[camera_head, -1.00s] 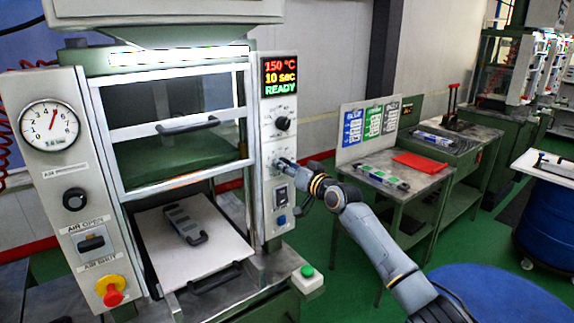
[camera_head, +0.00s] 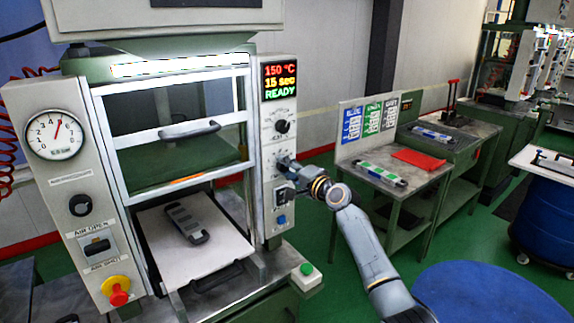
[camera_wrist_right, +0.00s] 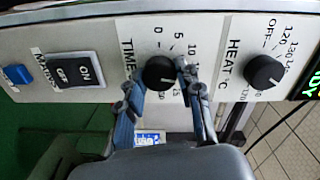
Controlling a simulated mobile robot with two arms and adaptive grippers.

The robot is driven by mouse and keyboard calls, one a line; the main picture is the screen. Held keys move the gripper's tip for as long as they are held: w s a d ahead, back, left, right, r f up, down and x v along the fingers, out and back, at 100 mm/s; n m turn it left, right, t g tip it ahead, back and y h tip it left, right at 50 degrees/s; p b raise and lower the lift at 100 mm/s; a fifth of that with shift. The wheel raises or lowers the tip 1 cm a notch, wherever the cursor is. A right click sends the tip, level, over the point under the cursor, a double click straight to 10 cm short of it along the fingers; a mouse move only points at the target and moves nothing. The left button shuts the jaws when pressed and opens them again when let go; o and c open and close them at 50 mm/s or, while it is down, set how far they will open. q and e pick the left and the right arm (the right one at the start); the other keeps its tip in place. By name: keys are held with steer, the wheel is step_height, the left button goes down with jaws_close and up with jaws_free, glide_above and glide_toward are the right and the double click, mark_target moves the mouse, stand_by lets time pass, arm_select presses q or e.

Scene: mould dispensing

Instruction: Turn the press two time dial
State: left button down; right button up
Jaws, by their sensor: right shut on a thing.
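The time dial (camera_wrist_right: 160,73) is a black round knob on the press's light grey right panel, under the label TIME in the right wrist view. My right gripper (camera_head: 285,166) is shut on this dial, with one finger on each side of it. In the head view the gripper hides most of the dial. The press display (camera_head: 280,82) reads 150 °C, 15 sec and READY. My left gripper is not in view.
A mould (camera_head: 187,218) lies on the press's pale plate (camera_head: 165,262). A side table (camera_head: 432,176) stands to the right.

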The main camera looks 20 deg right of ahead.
steer(key=shift+f+m+y+p, duration=0.1)
steer(key=shift+m+y+p, duration=0.3)
steer(key=shift+m+p, duration=2.9)
steer(key=m+b, duration=0.2)
steer(key=shift+m, duration=0.3)
steer(key=o, duration=1.2)
steer(key=shift+c, duration=0.2)
steer(key=shift+d, duration=0.1)
steer(key=shift+s, duration=0.15)
